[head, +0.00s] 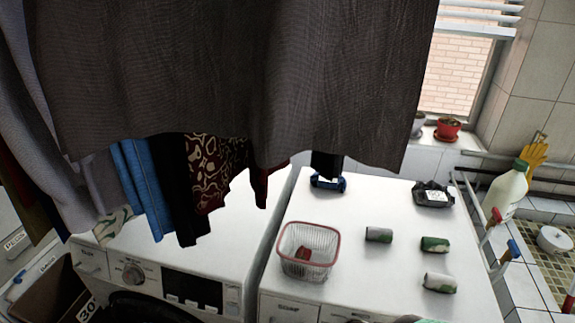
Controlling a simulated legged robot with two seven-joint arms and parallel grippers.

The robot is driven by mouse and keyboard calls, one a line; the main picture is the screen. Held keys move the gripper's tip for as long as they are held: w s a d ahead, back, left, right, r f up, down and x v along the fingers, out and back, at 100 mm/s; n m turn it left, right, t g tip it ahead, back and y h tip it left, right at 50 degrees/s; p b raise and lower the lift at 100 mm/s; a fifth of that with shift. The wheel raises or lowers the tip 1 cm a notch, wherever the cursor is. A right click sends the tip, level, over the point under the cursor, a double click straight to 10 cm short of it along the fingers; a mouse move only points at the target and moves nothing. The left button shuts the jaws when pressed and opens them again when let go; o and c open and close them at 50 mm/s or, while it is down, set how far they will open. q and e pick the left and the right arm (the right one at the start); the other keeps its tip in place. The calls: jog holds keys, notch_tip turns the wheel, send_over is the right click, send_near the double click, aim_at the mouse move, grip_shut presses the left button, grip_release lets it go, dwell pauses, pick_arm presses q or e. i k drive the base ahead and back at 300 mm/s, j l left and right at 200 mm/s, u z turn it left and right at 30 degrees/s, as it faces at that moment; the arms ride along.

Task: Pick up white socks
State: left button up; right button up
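I cannot clearly make out white socks in the head view. Several small cylinders lie on the right white machine top: a grey one (379,234), a dark green one with a pale end (435,244) and a whitish one with green (440,283). I cannot tell whether these are cans or rolled cloth. A pale, green-patterned cloth (113,226) shows partly behind the hanging laundry at left. Neither of my grippers is in view.
Dark hanging cloth (230,70) blocks the upper view. A red-rimmed basket (308,252) holding a small red item, a black package (433,194) and a blue object (327,183) sit on the right machine. A white bottle (505,190) stands at right. The left machine top (235,225) is largely clear.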

aim_at(432, 282)
jog(key=z, duration=1.35)
